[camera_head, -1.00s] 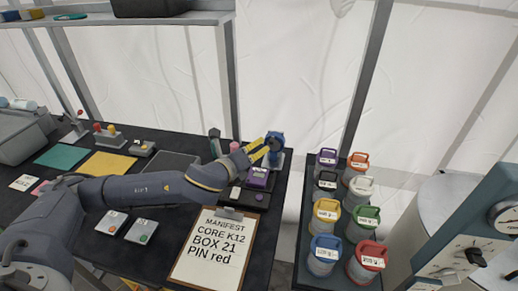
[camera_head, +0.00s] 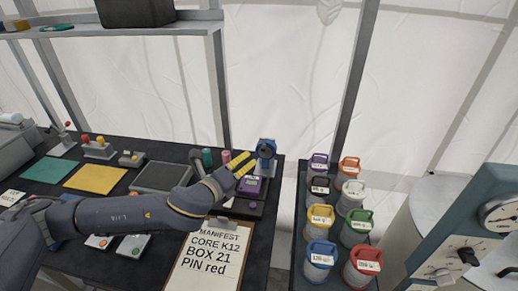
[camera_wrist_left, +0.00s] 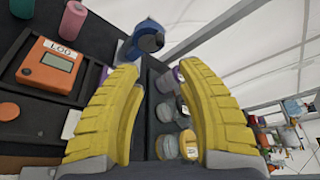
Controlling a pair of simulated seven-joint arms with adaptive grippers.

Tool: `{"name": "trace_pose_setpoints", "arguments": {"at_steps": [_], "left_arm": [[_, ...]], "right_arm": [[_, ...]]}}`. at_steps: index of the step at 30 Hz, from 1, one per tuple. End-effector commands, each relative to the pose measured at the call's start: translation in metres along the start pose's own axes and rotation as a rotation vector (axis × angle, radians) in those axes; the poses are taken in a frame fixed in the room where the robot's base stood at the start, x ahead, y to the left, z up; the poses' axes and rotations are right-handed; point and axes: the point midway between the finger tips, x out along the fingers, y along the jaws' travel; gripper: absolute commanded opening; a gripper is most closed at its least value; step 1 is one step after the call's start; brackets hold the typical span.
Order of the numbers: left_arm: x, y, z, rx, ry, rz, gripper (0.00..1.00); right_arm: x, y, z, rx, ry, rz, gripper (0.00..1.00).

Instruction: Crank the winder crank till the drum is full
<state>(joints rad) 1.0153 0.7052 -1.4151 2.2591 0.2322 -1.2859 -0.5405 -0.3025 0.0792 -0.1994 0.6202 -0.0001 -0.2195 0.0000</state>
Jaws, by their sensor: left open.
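The winder (camera_head: 265,149) is a small blue round unit on a grey stand at the back right edge of the dark table. In the left wrist view a blue unit with a dark round face (camera_wrist_left: 148,38) shows beyond the fingers. I cannot make out the crank handle or how full the drum is. My left gripper (camera_head: 244,164) has yellow ribbed fingers and is just left of the winder. In the left wrist view the gripper (camera_wrist_left: 156,80) is open, with nothing held between its fingers. My right gripper is not in view.
A manifest clipboard (camera_head: 207,262) lies in front. Several coloured-lid jars stand on the right-hand table (camera_head: 294,235). A shelf (camera_head: 150,30) hangs at back left.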

Motion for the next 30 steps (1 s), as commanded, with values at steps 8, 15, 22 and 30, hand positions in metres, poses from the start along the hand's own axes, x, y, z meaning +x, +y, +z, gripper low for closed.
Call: {"name": "trace_pose_setpoints", "arguments": {"at_steps": [8,15,22,30], "left_arm": [[0.051,0.0,0.0,0.001,-0.001,0.001,0.38],[0.094,0.0,0.001,0.002,-0.001,0.001,0.38],[0.127,0.0,0.001,0.001,-0.001,0.001,0.38],[0.147,0.0,0.001,0.001,-0.001,0.001,0.38]], "right_arm": [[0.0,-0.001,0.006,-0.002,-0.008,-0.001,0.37],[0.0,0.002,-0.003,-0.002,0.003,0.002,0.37],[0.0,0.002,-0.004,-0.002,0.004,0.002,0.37],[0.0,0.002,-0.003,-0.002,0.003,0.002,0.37]]}}
